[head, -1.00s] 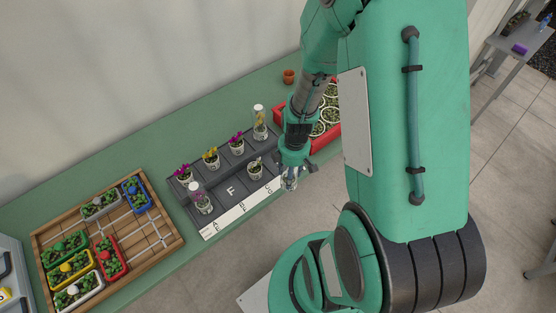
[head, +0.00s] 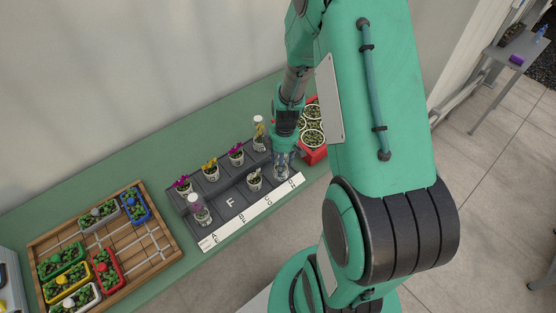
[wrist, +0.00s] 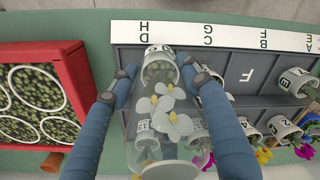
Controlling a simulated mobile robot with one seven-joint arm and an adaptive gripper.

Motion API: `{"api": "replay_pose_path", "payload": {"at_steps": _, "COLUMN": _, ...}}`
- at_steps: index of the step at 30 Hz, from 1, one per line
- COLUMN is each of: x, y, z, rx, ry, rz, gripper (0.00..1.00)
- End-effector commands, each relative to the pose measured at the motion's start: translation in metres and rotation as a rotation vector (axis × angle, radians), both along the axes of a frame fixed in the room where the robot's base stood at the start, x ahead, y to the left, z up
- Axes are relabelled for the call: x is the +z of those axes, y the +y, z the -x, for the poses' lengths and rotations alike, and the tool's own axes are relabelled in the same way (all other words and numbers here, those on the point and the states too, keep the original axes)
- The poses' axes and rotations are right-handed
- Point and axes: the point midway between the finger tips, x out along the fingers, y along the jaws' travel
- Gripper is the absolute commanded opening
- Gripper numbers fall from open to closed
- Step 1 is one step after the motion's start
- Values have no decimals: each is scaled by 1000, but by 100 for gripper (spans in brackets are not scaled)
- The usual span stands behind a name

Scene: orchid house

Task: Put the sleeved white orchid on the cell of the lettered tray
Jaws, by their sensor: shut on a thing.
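The sleeved white orchid (wrist: 168,105) has white blooms and a pot (wrist: 160,66) inside a clear sleeve. My gripper (wrist: 158,78) is shut on it, one blue finger on each side. In the head view my gripper (head: 283,152) holds the sleeved pot (head: 281,172) at the right end of the lettered tray (head: 233,207). In the wrist view the dark tray (wrist: 228,65) has a white letter strip, and the orchid's pot is over the end cell beside the D and H letters. I cannot tell whether the pot touches the cell floor.
Several potted orchids stand in other cells, among them a sleeved yellow one (head: 260,131) and a sleeved pink one (head: 199,210). A red crate of round pots (head: 314,152) is close right of my gripper. A wooden tray (head: 150,258) is at left.

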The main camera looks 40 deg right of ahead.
Motion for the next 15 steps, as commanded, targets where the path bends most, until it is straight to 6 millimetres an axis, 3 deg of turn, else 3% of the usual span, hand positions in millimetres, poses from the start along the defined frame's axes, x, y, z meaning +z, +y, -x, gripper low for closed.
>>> {"api": "replay_pose_path", "payload": {"at_steps": 6, "x": -3, "y": -15, "z": -33, "rx": 0, "ry": -1, "rz": 1, "gripper": 6}}
{"api": "replay_pose_path", "payload": {"at_steps": 15, "x": -5, "y": -21, "z": -46, "rx": 0, "ry": 0, "rz": 0, "gripper": 6}}
